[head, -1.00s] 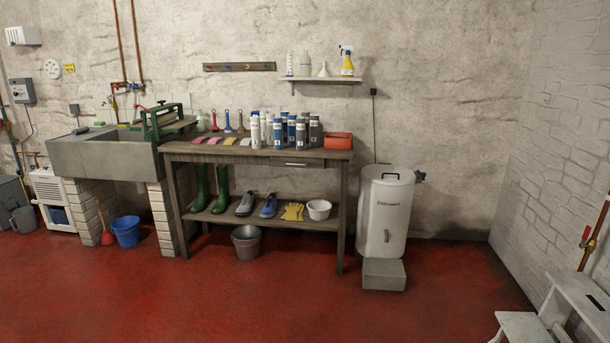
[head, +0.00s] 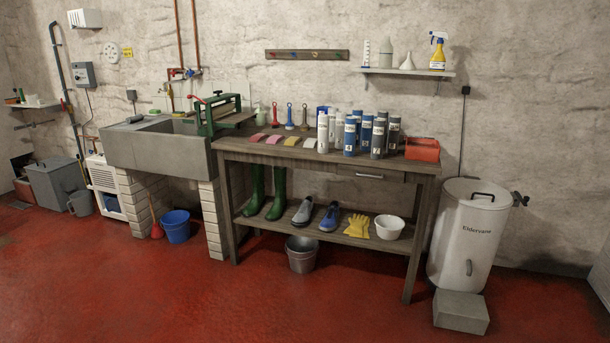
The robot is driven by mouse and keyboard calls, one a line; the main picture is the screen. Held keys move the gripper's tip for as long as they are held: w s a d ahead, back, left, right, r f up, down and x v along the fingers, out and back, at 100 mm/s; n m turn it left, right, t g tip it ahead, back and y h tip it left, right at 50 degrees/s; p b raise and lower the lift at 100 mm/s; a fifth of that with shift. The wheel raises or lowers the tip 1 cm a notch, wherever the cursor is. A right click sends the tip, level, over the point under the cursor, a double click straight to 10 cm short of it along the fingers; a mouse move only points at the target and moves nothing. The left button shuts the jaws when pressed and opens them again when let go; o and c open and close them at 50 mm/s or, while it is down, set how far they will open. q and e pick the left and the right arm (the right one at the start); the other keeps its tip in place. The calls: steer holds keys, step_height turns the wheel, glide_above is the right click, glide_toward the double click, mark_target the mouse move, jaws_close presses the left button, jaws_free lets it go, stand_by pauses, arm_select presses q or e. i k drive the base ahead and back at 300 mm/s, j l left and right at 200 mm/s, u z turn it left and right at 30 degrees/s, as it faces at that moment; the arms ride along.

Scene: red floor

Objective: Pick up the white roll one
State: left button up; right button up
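A group of upright roll-like cylinders stands on the wooden workbench (head: 262,146), right of its middle. A white one (head: 322,133) stands at the group's left end, with another white one (head: 337,130) partly hidden just behind it. Blue ones (head: 350,136) and grey ones (head: 378,139) stand close beside them to the right. Small labels on them are too small to read. Neither of my grippers shows in the head view.
A white boiler (head: 465,240) with a grey block (head: 461,311) stands right of the bench. A metal bucket (head: 301,256) is under its front edge. The red floor (head: 260,305) in front is clear.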

mark_target(323, 120)
steer(key=i+u, duration=0.15)
steer(key=i, duration=1.25)
steer(key=i+j+z, duration=0.15)
steer(key=i+z, duration=0.25)
steer(key=i, duration=0.15)
steer(key=i+j+z, duration=0.4)
steer(key=i+l, duration=0.1)
steer(key=i, duration=0.05)
